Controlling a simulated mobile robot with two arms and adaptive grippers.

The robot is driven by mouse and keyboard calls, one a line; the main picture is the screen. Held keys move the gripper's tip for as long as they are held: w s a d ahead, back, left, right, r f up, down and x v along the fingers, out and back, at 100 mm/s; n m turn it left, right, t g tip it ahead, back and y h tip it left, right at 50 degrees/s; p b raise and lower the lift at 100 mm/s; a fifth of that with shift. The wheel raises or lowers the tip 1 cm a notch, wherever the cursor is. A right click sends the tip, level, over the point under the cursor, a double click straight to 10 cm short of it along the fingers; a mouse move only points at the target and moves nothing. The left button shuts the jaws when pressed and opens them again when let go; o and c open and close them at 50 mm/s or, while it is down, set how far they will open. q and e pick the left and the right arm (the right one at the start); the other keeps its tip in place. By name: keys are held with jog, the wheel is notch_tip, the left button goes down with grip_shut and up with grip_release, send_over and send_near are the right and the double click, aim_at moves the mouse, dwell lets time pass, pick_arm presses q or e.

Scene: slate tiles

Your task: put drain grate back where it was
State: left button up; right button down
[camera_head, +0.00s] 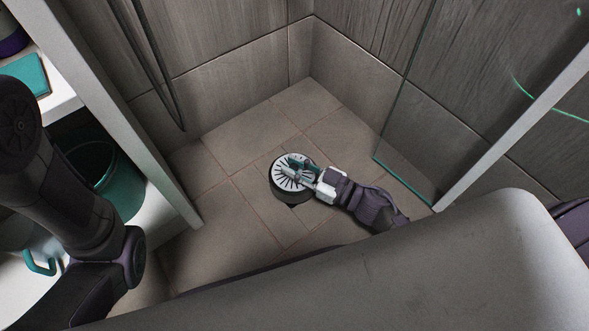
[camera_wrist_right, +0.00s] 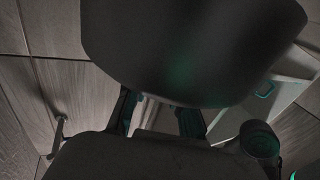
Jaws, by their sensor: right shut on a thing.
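The drain grate (camera_head: 281,181) is a round pale disc with dark radial slots and a thick dark rim, over the middle of the shower floor. My right gripper (camera_head: 302,171) is shut on it, reaching in from the lower right. In the right wrist view the grate (camera_wrist_right: 190,45) is a large dark round shape across the top, just beyond the fingers (camera_wrist_right: 160,115). A small dark patch (camera_head: 292,206) shows on the tiles just below the grate; I cannot tell whether it is the drain opening or shadow. My left arm shows at the left, but its gripper is not in view.
Tiled walls close the corner behind. A glass panel (camera_head: 405,180) stands at the right, and a hose (camera_head: 160,75) hangs at the left. A white shelf unit (camera_head: 130,120) with a green bucket (camera_head: 108,175) is at the left. The floor tiles (camera_head: 230,135) around the grate are clear.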

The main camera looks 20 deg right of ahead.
jog(key=shift+r, duration=0.15)
jog(key=shift+f, duration=0.65)
jog(key=c, duration=1)
grip_release()
jog(key=shift+r, duration=0.75)
jog(key=p+v, duration=0.5)
jog(key=v, duration=0.6)
jog(key=shift+d+p, duration=0.1)
jog(key=shift+p, duration=0.3)
jog(key=shift+s+d+f, duration=0.1)
jog(key=shift+s+d, duration=0.2)
jog(key=shift+s, duration=0.05)
